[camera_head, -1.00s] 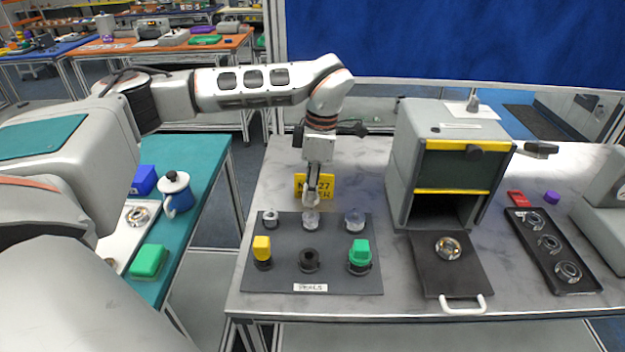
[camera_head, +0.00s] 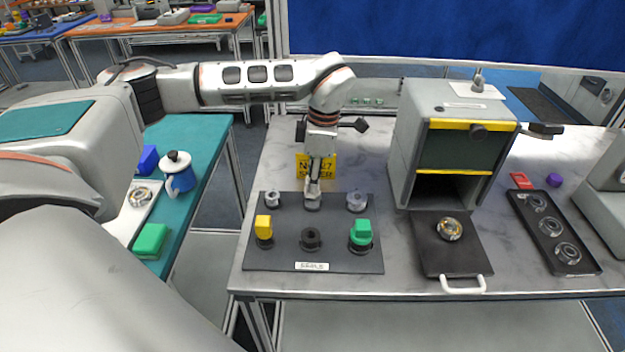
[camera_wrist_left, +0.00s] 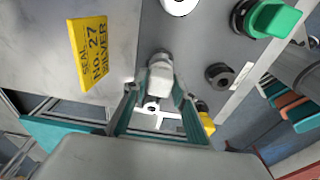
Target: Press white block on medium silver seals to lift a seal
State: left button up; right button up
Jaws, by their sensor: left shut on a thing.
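My left gripper (camera_head: 313,186) is shut on a small white block (camera_wrist_left: 160,76), which points down over the middle silver seals (camera_head: 312,204) in the back row of the dark seals board (camera_head: 285,263). In the wrist view the block meets the round silver piece (camera_wrist_left: 159,56) below it or sits just above it; I cannot tell whether they touch. Other silver seals stand at the left (camera_head: 272,201) and right (camera_head: 356,202) of that row. In the front row, the middle black holder (camera_head: 311,239) is empty. My right gripper is not in view.
A yellow block (camera_head: 263,225) and a green block (camera_head: 361,232) stand in the front holders. A yellow sign (camera_wrist_left: 88,52) reads "SEAL No. 27 SILVER". A grey box machine (camera_head: 408,150), a dark plate with handle (camera_head: 450,255) and a tray of rings (camera_head: 572,266) are at right.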

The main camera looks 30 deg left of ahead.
pick_arm(q)
jog(key=c, duration=0.5)
jog(key=shift+f, duration=0.7)
dwell(0.6)
jog(key=shift+s+f, duration=0.1)
jog(key=shift+f, duration=0.1)
dwell(0.9)
jog(key=shift+r, duration=0.15)
jog(key=shift+r, duration=3.5)
